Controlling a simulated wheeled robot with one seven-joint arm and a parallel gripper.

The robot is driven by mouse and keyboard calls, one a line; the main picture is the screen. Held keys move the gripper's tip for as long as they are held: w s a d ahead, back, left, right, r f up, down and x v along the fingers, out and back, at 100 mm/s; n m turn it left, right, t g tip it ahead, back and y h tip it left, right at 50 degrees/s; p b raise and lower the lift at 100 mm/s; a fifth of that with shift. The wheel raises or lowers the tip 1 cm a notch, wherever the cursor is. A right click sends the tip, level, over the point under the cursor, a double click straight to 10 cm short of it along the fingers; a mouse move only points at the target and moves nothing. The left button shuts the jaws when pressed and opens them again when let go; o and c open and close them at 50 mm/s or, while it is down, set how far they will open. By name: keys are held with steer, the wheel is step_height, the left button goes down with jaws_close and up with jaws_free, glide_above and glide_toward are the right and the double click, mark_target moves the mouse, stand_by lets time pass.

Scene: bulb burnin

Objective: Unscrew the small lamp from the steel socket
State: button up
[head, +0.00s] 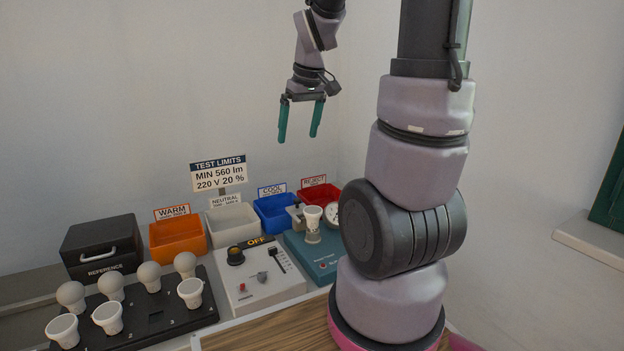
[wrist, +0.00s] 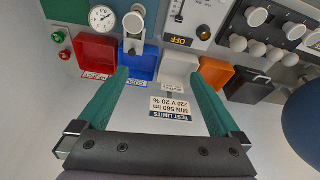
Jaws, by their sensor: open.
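A small white lamp (head: 312,216) with a wide round top stands upright in the steel socket (head: 312,237) on the teal test box (head: 322,262). In the wrist view the lamp (wrist: 134,22) shows near the top edge, left of centre. My gripper (head: 299,136) hangs high above the bins and test box, pointing down, with its two green fingers apart and nothing between them. It also shows in the wrist view (wrist: 158,74). It is well clear of the lamp. The socket is mostly hidden under the lamp.
A black rack (head: 150,322) with several bulbs and cup-shaped lamps is at the lower left. Orange (head: 177,238), white (head: 233,224), blue (head: 274,212) and red (head: 318,195) bins line the back. A limits sign (head: 218,174) rises behind. A gauge (head: 332,214) stands beside the lamp.

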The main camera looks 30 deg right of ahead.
mark_target(313, 210)
steer(key=w+d+f+n+g, duration=0.1)
steer(key=w+d+f, duration=0.1)
steer(key=f, duration=0.7)
steer(key=w+d+f+n+g, duration=0.1)
steer(key=w+d+f+n, duration=0.1)
steer(key=f, duration=0.7)
steer(key=w+d+f+n+g, duration=0.1)
steer(key=w+d+f+n, duration=0.1)
steer(key=f, duration=0.7)
steer(key=shift+d+f+h, duration=0.1)
steer(key=shift+d+h, duration=0.2)
steer(key=shift+d, duration=0.1)
steer(key=c, duration=1.3)
steer(key=shift+c, duration=0.2)
steer(key=shift+r, duration=0.2)
steer(key=shift+r, duration=1.4)
steer(key=shift+r, duration=0.3)
steer(key=shift+r, duration=2.4)
